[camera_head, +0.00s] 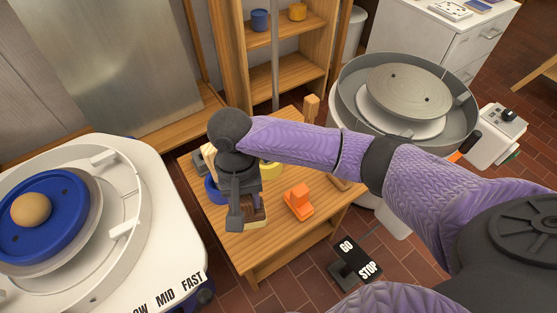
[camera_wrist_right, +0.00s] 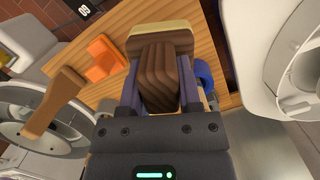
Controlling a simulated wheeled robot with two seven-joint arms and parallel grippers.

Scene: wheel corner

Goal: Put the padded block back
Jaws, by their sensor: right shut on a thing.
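My right gripper (camera_head: 249,203) reaches down over the wooden table (camera_head: 245,254). In the right wrist view its two fingers (camera_wrist_right: 160,88) are shut on the brown grip of the padded block (camera_wrist_right: 156,72). The block has a cream-coloured pad along its far side. In the head view the block (camera_head: 256,220) shows partly below the gripper, near the table's front edge; the gripper hides the rest. I cannot tell whether the pad touches the tabletop. My left gripper is not in view.
An orange block-shaped tool (camera_head: 298,201) lies to the right of the gripper. Potter's wheels stand left (camera_head: 128,203) and right (camera_head: 462,115). A GO/STOP pedal (camera_head: 355,261) is on the floor.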

